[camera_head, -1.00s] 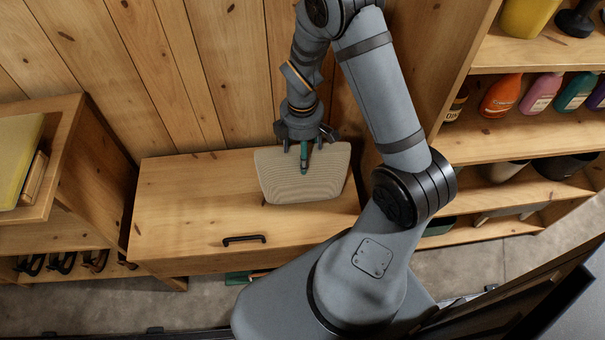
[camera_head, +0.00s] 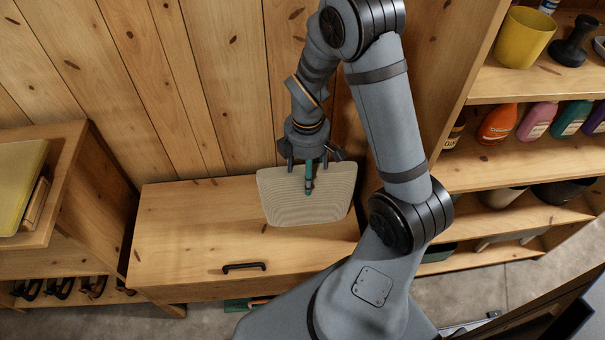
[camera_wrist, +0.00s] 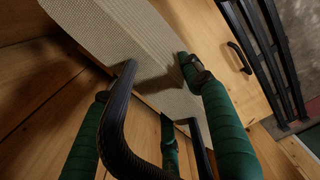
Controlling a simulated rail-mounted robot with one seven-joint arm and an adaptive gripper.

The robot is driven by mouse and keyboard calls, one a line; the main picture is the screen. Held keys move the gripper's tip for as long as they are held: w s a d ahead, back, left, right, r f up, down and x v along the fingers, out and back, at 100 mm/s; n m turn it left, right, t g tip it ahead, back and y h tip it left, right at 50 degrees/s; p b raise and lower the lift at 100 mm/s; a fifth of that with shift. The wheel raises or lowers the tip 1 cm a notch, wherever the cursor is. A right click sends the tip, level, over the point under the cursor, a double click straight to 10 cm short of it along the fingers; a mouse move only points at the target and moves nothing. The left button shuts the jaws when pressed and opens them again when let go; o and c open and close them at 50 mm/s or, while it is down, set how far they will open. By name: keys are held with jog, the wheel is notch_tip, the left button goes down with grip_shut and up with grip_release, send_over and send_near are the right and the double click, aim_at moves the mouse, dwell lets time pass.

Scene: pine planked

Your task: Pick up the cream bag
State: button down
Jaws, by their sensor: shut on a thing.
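The cream bag (camera_head: 285,205) is a woven, flared shape upright at the right end of the wooden drawer cabinet (camera_head: 185,225). Whether its base touches the cabinet top, I cannot tell. My gripper (camera_head: 309,184) is above and in front of the bag's upper part, pointing down, with a green-wrapped finger against its face. In the wrist view, the bag's pale weave (camera_wrist: 125,40) fills the upper middle. Its dark curved handles (camera_wrist: 112,125) pass between my green fingers. My gripper is shut on the bag; the exact contact is partly hidden.
A wooden shelf unit (camera_head: 480,188) with bottles and pots stands close on the right. Another wooden unit (camera_head: 75,195) stands on the left. A plank wall (camera_head: 235,80) is behind. The cabinet top left of the bag is clear.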

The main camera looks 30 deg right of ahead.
jog(key=s+d+r, duration=0.2)
jog(key=s+r, duration=0.4)
jog(key=s, duration=0.3)
jog(key=shift+s+d+p, duration=0.4)
jog(key=shift+p, duration=0.05)
jog(key=shift+r, duration=0.1)
dwell(0.5)
